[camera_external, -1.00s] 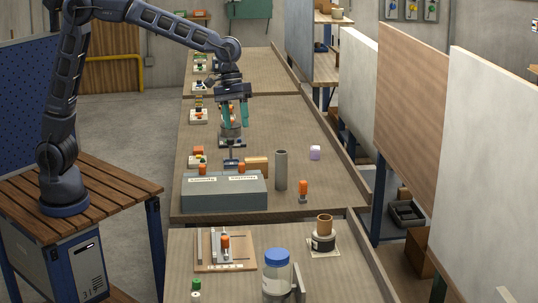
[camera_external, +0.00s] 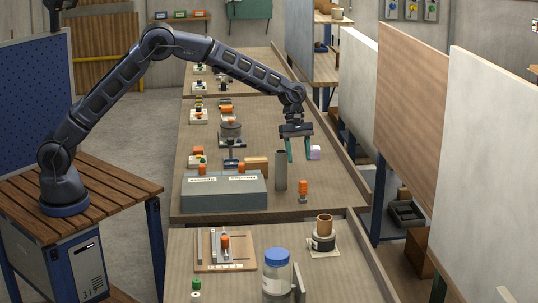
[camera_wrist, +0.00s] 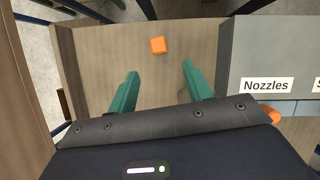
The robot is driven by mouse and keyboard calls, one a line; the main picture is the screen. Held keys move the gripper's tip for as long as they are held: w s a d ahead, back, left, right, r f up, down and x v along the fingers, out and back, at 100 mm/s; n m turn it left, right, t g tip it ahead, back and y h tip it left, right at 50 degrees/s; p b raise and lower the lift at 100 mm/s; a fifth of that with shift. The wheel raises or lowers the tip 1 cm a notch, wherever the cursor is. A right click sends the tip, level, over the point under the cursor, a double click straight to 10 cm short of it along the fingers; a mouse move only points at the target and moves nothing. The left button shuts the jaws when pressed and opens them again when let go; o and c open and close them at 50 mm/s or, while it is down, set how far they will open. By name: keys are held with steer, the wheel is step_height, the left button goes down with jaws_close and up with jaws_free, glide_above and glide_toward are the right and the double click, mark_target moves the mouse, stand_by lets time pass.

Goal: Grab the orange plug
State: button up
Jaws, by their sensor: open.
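An orange plug (camera_external: 303,187) with a grey lower end stands upright on the table, right of the grey box and near its front right corner. In the wrist view the orange plug (camera_wrist: 158,45) shows as an orange block on bare table, ahead of the gap between my fingers. My gripper (camera_external: 299,153) is open and empty, fingers pointing down, farther back on the table than the plug and apart from it. Its two green fingers also frame the gap in the wrist view (camera_wrist: 160,72).
The labelled grey box (camera_external: 224,192) is left of the plug. A raised rim (camera_external: 350,178) edges the table's right side.

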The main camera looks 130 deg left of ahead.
mark_target(303, 181)
steer(key=shift+w+x, duration=0.15)
steer(key=shift+x, duration=2.55)
steer(key=shift+w+x, duration=0.2)
steer(key=shift+x, duration=2.5)
steer(key=shift+d+r, duration=0.1)
steer(key=shift+r, duration=0.05)
steer(key=c, duration=1.1)
